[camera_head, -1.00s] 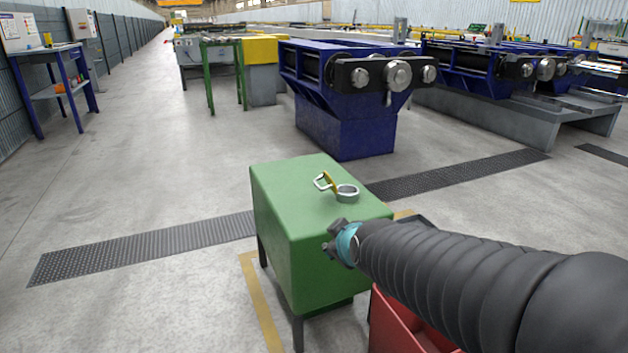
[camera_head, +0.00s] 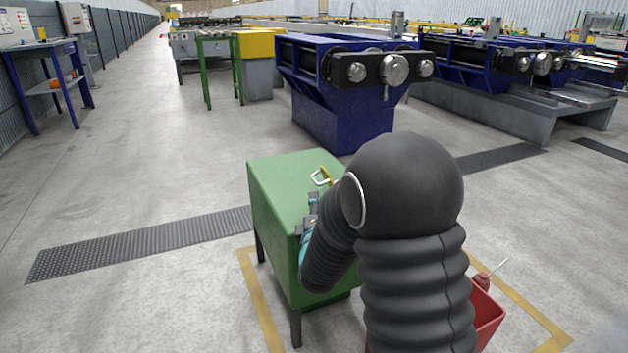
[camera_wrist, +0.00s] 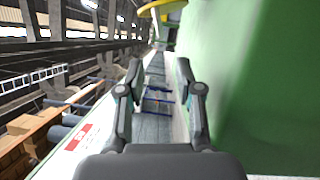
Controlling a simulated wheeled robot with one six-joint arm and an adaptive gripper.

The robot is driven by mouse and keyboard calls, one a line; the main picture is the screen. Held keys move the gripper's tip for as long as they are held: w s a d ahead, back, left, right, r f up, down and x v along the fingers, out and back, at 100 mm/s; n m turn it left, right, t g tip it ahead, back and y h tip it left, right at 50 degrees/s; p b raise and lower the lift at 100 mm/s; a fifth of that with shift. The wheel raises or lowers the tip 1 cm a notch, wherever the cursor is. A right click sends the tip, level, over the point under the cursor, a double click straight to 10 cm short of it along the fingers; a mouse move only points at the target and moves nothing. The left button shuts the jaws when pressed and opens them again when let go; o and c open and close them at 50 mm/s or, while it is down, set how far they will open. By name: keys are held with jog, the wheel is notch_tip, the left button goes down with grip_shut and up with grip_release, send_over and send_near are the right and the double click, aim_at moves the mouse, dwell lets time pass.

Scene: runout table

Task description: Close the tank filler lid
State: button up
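The green tank (camera_head: 285,175) stands on legs in front of me. On its top, the filler lid (camera_head: 323,177) shows as a pale metal loop with a yellow part, and it looks raised. The filler neck is hidden behind my arm in the head view. My gripper (camera_head: 311,203) is beside the tank's near upper edge, below the lid in the picture, and partly hidden by my arm. In the wrist view my gripper (camera_wrist: 159,68) is open with nothing between its fingers. The tank's green side (camera_wrist: 255,80) fills the right, and a yellow part (camera_wrist: 160,8) shows at the top.
A red container (camera_head: 487,318) with a thin-handled item stands right of my arm. Blue machinery (camera_head: 345,120) stands behind.

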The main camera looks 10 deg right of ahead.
aim_at(314, 180)
jog(key=w, duration=0.4)
jog(key=w+d, duration=0.1)
jog(key=w, duration=0.4)
jog(key=w+r, duration=0.1)
jog(key=w, duration=0.3)
jog(key=shift+w+d, duration=0.3)
jog(key=shift+d, duration=0.05)
grip_shut()
jog(key=shift+f, duration=0.25)
